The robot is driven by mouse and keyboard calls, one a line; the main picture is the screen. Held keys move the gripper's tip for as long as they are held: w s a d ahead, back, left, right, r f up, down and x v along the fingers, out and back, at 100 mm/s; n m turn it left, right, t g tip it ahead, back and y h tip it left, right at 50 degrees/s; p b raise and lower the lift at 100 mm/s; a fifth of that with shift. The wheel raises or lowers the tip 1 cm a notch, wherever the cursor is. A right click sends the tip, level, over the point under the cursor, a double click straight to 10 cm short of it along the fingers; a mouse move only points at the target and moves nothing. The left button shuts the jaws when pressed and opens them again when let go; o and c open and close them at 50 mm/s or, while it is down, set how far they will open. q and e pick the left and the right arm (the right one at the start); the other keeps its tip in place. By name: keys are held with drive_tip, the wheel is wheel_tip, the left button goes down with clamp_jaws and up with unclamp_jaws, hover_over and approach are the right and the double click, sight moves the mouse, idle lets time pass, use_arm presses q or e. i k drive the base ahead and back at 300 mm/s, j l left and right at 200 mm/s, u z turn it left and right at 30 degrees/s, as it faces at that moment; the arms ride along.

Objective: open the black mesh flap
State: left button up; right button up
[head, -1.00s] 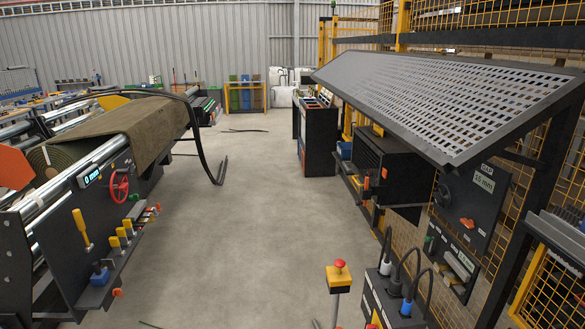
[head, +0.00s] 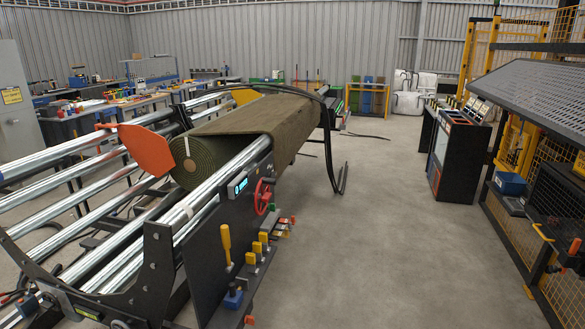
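A dark grey perforated panel (head: 530,105) slopes like a canopy at the right edge, partly cut off by the frame. Below it at the right edge is a dark unit with a black mesh-like face (head: 562,205), also cut off. I cannot tell which of these is the black mesh flap. Neither of my grippers is in view.
At the left stands a machine with steel rollers (head: 60,160), a dark green turf roll (head: 196,160) and an orange plate (head: 145,148). A black control console (head: 458,155) stands at the back right. The grey concrete floor (head: 390,240) between is clear.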

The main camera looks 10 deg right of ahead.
sight(552, 236)
drive_tip(key=i+z, duration=0.15)
drive_tip(key=i, duration=0.35)
drive_tip(key=i+j+z, duration=0.2)
drive_tip(key=i, duration=0.35)
drive_tip(key=i+l+z, duration=0.2)
drive_tip(key=i+z, duration=0.25)
drive_tip(key=i, duration=0.25)
drive_tip(key=i+z, duration=0.45)
drive_tip(key=i, duration=0.25)
drive_tip(key=i+j+z, duration=0.3)
drive_tip(key=i+z, duration=0.15)
drive_tip(key=i, duration=0.2)
drive_tip(key=i+l+z, duration=0.15)
drive_tip(key=i+z, duration=0.15)
drive_tip(key=i, duration=0.65)
drive_tip(key=i+j+z, duration=0.1)
drive_tip(key=i+z, duration=0.15)
drive_tip(key=i, duration=0.65)
